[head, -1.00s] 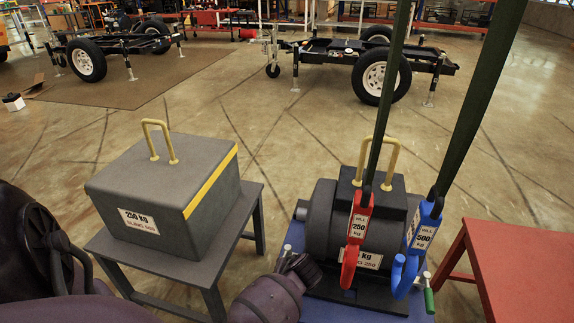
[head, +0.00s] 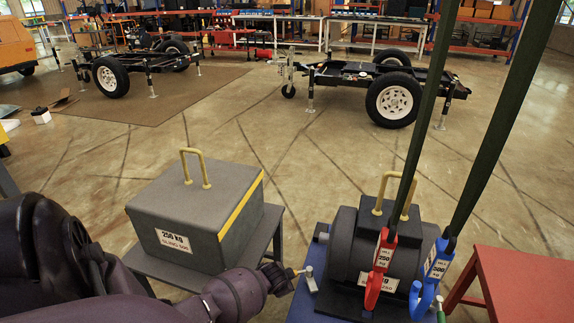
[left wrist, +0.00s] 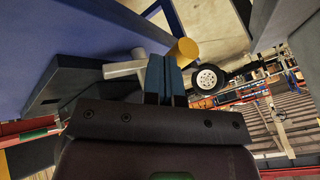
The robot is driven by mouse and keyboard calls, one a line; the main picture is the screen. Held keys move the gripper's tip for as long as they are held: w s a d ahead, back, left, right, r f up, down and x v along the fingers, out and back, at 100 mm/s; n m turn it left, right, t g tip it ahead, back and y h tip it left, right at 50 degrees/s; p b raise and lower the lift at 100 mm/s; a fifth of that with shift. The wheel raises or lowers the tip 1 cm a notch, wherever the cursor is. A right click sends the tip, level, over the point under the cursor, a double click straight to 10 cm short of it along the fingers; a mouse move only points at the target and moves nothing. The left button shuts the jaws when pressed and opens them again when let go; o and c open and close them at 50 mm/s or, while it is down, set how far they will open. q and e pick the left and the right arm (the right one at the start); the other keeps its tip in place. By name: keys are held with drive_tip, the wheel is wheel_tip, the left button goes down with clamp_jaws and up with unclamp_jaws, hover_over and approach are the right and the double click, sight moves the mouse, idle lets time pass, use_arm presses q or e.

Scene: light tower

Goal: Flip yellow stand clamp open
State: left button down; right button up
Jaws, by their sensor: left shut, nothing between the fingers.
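The yellow stand clamp (head: 308,276) is a small grey lever with a yellowish end at the left edge of the blue stand (head: 297,304). In the left wrist view its yellow knob (left wrist: 184,48) and grey lever (left wrist: 124,70) show just beyond my fingers. My left gripper (head: 290,275) is beside the clamp in the head view. Its blue fingers (left wrist: 165,76) are shut with nothing between them. They overlap the clamp in the wrist picture; I cannot tell whether they touch it. My right gripper is not in view.
A dark 250 kg weight (head: 350,255) sits on the blue stand. Red (head: 381,270) and blue (head: 428,280) hooks hang on slings before it. A grey box (head: 200,212) on a table stands left, a red table (head: 520,285) right. Floor behind is clear up to the trailers.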

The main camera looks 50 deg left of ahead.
use_arm(q)
drive_tip(key=shift+w+a, duration=0.2)
drive_tip(key=shift+a, duration=0.5)
drive_tip(key=shift+w+a, duration=0.2)
drive_tip(key=shift+a, duration=0.55)
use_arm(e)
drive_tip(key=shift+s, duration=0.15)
use_arm(q)
drive_tip(key=shift+w+a+r, duration=0.1)
drive_tip(key=shift+a, duration=0.05)
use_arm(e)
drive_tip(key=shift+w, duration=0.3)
use_arm(q)
drive_tip(key=shift+r, duration=0.1)
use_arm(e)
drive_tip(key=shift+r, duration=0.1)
